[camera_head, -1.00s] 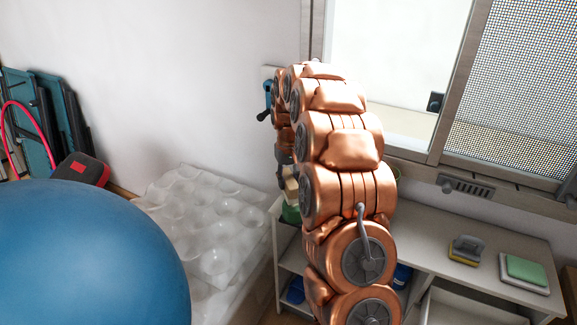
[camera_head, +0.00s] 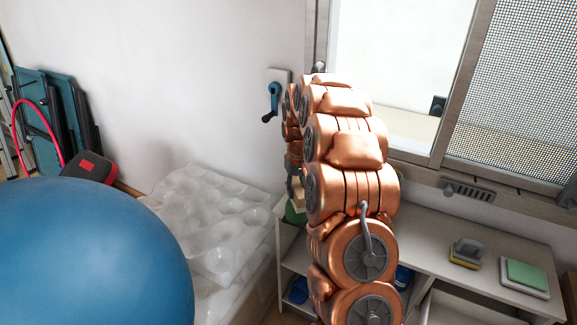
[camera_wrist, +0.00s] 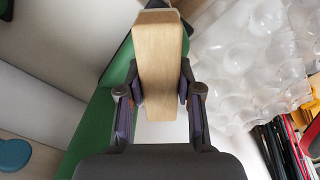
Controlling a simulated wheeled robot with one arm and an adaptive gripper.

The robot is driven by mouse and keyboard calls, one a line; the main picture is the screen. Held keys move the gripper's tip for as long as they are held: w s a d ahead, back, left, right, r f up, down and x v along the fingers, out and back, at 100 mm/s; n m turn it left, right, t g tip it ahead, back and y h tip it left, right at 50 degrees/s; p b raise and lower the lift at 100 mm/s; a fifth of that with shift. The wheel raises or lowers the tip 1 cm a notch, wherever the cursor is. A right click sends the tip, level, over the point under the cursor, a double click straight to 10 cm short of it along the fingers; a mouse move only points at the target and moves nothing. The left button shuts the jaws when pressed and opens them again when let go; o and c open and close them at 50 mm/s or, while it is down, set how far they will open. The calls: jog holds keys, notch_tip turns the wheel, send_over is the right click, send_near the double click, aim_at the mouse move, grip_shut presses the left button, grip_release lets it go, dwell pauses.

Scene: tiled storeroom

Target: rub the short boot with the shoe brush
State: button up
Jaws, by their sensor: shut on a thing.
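The shoe brush shows as a pale wooden block (camera_wrist: 160,50) in the wrist view. My gripper (camera_wrist: 160,90) is shut on it, with one dark finger against each side. A green thing (camera_wrist: 92,130), which looks like the short boot, lies behind and to the left of the brush. Whether the brush touches it I cannot tell. In the head view, green (camera_head: 294,213) shows at the left end of the bench, just below a small pale bit of the brush (camera_head: 298,197). My arm hides most of this area, and the brush's bristles are not visible.
A grey bench (camera_head: 440,240) runs under the window, with a grey-and-yellow tool (camera_head: 466,252) and a green-topped pad (camera_head: 525,272) on its right part. Clear bubbled sheets (camera_head: 215,220) stand left of the bench. A large blue ball (camera_head: 90,250) fills the lower left.

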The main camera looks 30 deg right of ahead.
aim_at(293, 184)
jog(key=shift+w+a, duration=0.4)
jog(key=shift+w, duration=0.25)
jog(key=shift+w+r, duration=0.1)
jog(key=shift+w, duration=0.1)
notch_tip(293, 184, up, 3)
jog(key=shift+s+f, duration=0.15)
jog(key=shift+f, duration=0.05)
jog(key=shift+a+r, duration=0.15)
jog(key=shift+r, duration=2.55)
